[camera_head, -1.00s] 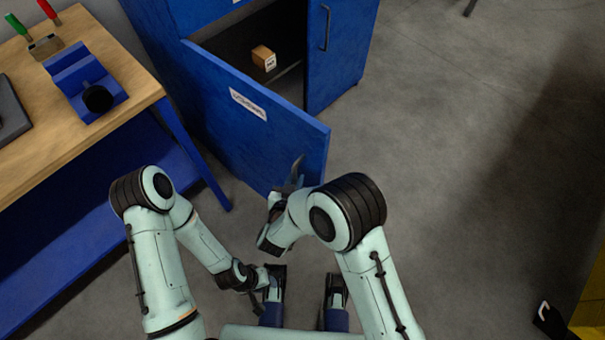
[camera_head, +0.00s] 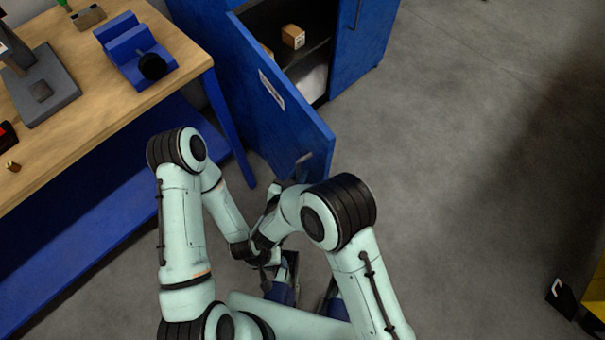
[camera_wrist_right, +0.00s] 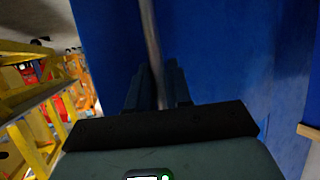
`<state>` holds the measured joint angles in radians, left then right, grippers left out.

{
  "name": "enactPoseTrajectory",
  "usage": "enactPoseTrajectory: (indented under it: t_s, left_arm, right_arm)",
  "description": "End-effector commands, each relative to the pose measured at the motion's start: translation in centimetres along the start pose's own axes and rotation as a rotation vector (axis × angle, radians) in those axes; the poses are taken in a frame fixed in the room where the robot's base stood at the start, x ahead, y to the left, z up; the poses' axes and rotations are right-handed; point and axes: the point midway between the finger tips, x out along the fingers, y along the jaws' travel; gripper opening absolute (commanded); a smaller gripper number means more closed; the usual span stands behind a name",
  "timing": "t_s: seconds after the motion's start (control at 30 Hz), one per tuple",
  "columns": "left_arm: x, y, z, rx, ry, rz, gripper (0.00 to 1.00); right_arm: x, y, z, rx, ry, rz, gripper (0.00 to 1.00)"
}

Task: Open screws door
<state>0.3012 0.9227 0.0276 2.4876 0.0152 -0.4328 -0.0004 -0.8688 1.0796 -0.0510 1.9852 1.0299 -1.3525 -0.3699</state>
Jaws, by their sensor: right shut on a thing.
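The blue cabinet door (camera_head: 275,120) with a white label (camera_head: 272,90) stands swung out from the cabinet, partly open. Its metal handle (camera_head: 304,159) is near the free edge; in the right wrist view the handle (camera_wrist_right: 150,40) runs as a bar between the fingers. My right gripper (camera_wrist_right: 157,88) is shut on this handle, close to the blue door face (camera_wrist_right: 225,60). In the head view my right forearm hides much of that gripper. My left gripper (camera_head: 264,257) is low beside my right arm, away from the door; its fingers are too hidden to judge.
Inside the cabinet are a small cardboard box (camera_head: 293,36) and a pale item (camera_head: 313,84). A neighbouring cabinet door (camera_head: 365,40) is shut. A wooden workbench (camera_head: 90,120) with a blue vise (camera_head: 135,50) stands left.

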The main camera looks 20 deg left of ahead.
Motion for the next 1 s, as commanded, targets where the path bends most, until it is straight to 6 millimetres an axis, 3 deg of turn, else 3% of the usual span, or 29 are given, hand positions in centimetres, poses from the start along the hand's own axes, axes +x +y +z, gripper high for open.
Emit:
enactPoseTrajectory:
  t_s: [0.5,0.53,0.6,1.0]
  left_arm:
    - [-0.01,0.01,0.02,0.000,0.000,0.000,0.43]
    - [-0.01,0.01,0.02,0.000,0.000,0.000,0.43]
    - [-0.01,0.01,0.02,0.000,0.000,0.000,0.43]
    - [-0.18,0.05,0.08,0.000,-0.002,0.000,0.43]
  right_arm:
    - [-0.14,-0.48,-0.13,0.001,0.003,-0.013,0.00]
    - [-0.14,-0.47,-0.13,0.001,0.003,-0.012,0.26]
    - [-0.14,-0.44,-0.11,0.000,0.003,-0.011,0.40]
    - [0.02,-0.18,-0.31,-0.001,0.001,-0.007,0.40]
